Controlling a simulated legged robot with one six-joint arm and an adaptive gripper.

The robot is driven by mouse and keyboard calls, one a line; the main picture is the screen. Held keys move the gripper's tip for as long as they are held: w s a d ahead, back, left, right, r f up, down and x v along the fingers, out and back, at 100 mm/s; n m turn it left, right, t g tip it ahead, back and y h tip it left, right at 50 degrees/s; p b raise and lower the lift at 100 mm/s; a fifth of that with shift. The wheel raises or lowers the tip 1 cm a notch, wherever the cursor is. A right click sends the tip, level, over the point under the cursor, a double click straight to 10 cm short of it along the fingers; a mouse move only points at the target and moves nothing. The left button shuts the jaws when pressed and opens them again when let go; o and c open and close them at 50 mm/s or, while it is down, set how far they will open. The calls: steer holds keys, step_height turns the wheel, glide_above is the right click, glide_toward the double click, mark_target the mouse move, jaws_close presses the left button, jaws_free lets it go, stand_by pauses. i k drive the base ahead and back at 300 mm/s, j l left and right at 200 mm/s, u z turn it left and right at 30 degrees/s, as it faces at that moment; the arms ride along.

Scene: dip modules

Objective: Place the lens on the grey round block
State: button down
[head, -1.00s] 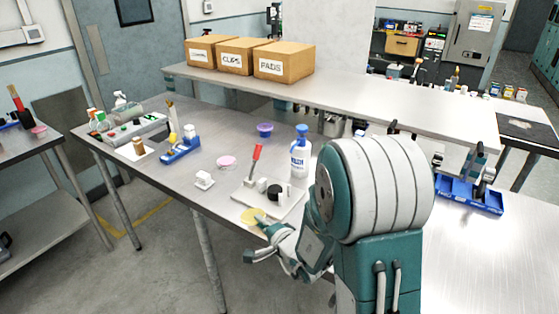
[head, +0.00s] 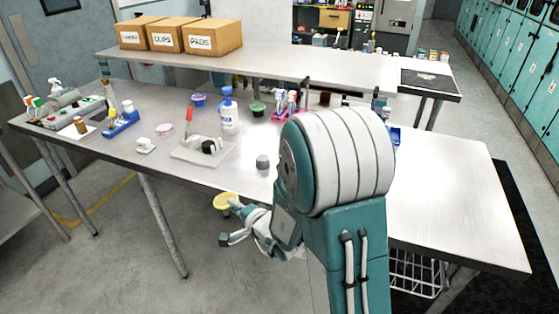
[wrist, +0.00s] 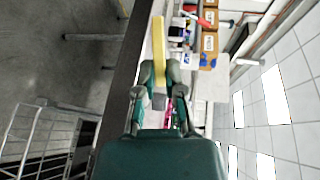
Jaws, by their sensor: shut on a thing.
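The lens is a thin yellow disc (head: 226,201) in the head view, seen in front of the table's near edge. In the wrist view the lens (wrist: 158,40) is edge-on, a yellow strip between the fingertips. My gripper (wrist: 160,72) is shut on it; in the head view my gripper (head: 235,209) is partly hidden by the lens and arm. The grey round block (head: 263,162) stands on the table near the front edge, right of the white tray and apart from the lens. A grey block (wrist: 159,101) also shows between my fingers in the wrist view.
The white tray (head: 188,157) with a red-handled tool and a black round part lies left of the grey block. A white-and-blue bottle (head: 229,112) stands behind the tray. A green bowl (head: 257,109) and a pink holder (head: 287,115) are farther back.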

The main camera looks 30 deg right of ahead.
mark_target(263, 161)
steer(key=z, duration=1.3)
steer(key=j+z, duration=0.1)
steer(key=z, duration=0.35)
steer(key=j+z, duration=0.15)
steer(key=z, duration=0.3)
steer(key=j+z, duration=0.1)
steer(key=z, duration=0.3)
steer(key=k+j, duration=0.15)
steer(key=j, duration=0.3)
steer(key=k+j, duration=0.1)
steer(key=j, duration=0.3)
steer(key=k+j+z, duration=0.1)
steer(key=j, duration=0.35)
steer(key=k+j, duration=0.2)
steer(key=j, duration=0.2)
